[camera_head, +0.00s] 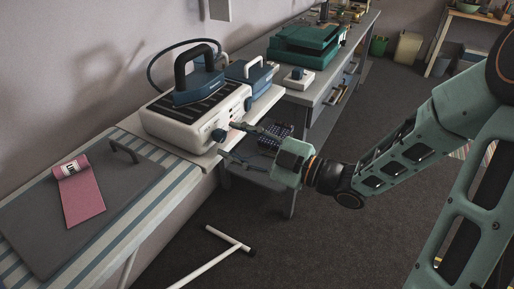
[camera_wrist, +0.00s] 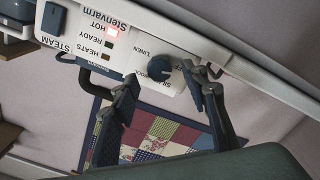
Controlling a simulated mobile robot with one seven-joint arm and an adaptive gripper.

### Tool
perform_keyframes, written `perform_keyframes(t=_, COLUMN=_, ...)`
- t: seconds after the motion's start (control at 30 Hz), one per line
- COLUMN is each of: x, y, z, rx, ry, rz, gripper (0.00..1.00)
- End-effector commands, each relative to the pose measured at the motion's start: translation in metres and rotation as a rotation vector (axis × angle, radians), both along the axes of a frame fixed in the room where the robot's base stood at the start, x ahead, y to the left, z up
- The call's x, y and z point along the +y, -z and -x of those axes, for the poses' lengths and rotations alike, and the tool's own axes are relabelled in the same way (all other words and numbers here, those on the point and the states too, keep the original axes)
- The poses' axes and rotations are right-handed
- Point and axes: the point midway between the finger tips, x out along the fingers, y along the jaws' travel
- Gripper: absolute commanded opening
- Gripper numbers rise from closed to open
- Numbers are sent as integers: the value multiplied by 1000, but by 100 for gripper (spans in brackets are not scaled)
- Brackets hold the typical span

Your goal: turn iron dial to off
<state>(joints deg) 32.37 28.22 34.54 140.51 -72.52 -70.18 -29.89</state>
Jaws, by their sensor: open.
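The white steam iron station (camera_head: 168,125) stands on the ironing board's end, with a blue iron (camera_head: 200,85) resting on top. The dial also shows in the head view (camera_head: 218,135). My gripper (camera_head: 232,141) is open in front of the panel. In the wrist view its fingertips (camera_wrist: 161,77) straddle the dial, apparently not closed on it.
A blue STEAM button (camera_wrist: 53,18) is on the same panel. A patchwork cloth (camera_wrist: 165,135) lies below. A grey board with a pink strip (camera_head: 85,200) lies on the striped ironing board. A green machine (camera_head: 305,45) and small white box (camera_head: 297,80) stand on the table behind.

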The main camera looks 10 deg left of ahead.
Motion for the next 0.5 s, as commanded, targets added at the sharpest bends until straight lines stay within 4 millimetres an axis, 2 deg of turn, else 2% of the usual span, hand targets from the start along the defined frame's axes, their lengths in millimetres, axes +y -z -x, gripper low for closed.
perform_keyframes(t=0.1, x=-26, y=0, z=8, rx=-1, ry=7, rz=1, gripper=41)
perform_keyframes(t=0.3, x=-64, y=0, z=25, rx=-1, ry=6, rz=1, gripper=41)
perform_keyframes(t=0.5, x=-87, y=0, z=35, rx=-1, ry=2, rz=0, gripper=41)
